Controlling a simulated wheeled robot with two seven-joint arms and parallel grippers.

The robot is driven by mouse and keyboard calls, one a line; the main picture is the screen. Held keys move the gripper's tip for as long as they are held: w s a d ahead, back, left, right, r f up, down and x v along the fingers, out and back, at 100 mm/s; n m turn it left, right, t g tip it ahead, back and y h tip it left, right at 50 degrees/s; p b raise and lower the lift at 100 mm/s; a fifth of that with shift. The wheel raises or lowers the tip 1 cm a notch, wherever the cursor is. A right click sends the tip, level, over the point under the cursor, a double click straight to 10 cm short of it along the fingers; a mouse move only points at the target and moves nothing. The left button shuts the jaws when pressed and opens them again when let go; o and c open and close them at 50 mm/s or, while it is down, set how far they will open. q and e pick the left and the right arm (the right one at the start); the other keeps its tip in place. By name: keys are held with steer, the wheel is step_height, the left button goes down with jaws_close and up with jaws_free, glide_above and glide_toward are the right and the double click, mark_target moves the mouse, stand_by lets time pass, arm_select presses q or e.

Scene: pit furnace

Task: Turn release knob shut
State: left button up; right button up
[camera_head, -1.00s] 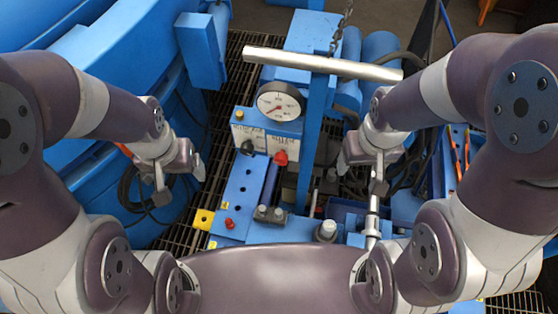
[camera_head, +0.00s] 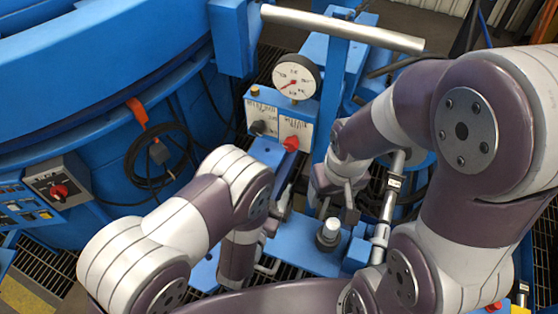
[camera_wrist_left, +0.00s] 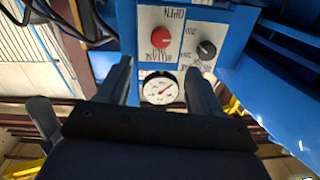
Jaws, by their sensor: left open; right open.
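A red knob (camera_head: 291,143) sits on a white labelled plate below a round gauge. It also shows in the left wrist view (camera_wrist_left: 160,37), upside down, with an OPEN label above it in the picture. I take it for the release knob; its exact turn is hard to tell. My left gripper (camera_wrist_left: 160,68) is open and empty, its fingers framing the gauge and pointing toward the panel, apart from the knob. In the head view its fingers are largely hidden by my left arm. My right gripper (camera_head: 337,210) is open, below and right of the panel, touching no knob.
A black knob (camera_head: 258,127) is left of the red one. The gauge (camera_head: 297,76) stands above, under a grey crossbar (camera_head: 342,29). A box with another red knob (camera_head: 59,190) is far left. A capped fitting (camera_head: 328,234) stands near my right gripper.

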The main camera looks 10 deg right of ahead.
mark_target(290, 148)
arm_select(q)
steer(key=x, duration=1.2)
steer(key=shift+w, duration=0.2)
steer(key=c, duration=1.1)
